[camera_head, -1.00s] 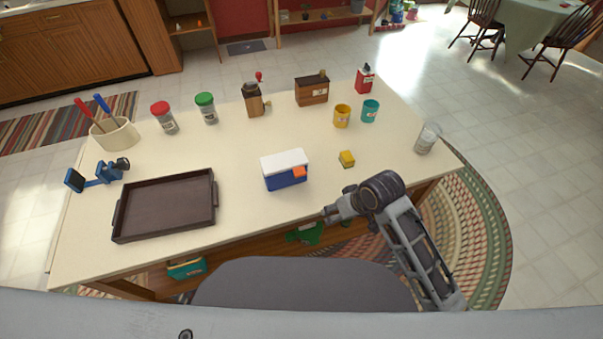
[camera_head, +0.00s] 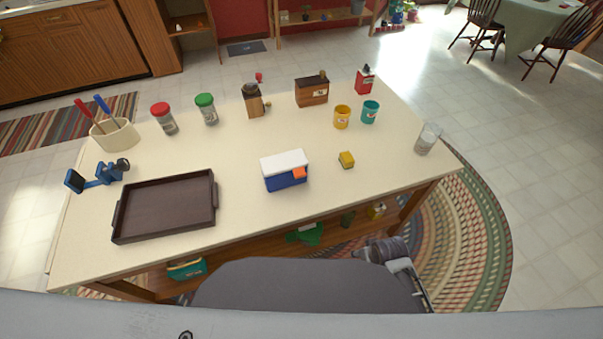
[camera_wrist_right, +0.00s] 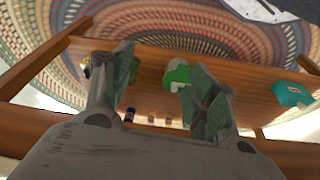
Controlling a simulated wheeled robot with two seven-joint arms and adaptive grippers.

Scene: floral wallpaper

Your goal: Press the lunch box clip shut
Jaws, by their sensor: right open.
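The lunch box (camera_head: 284,181) is blue with a white lid (camera_head: 284,160) and stands on the table near its front edge. Its orange clip (camera_head: 299,173) is at the right end of the front, by the lid's edge. I cannot tell at this size whether the clip lies flat. My right gripper (camera_head: 362,254) is below and in front of the table edge, apart from the lunch box. In the right wrist view, its two fingers (camera_wrist_right: 158,78) are spread with nothing held between them. My left gripper is not in view.
A shelf (camera_wrist_right: 250,88) under the table holds a green item (camera_wrist_right: 177,76).

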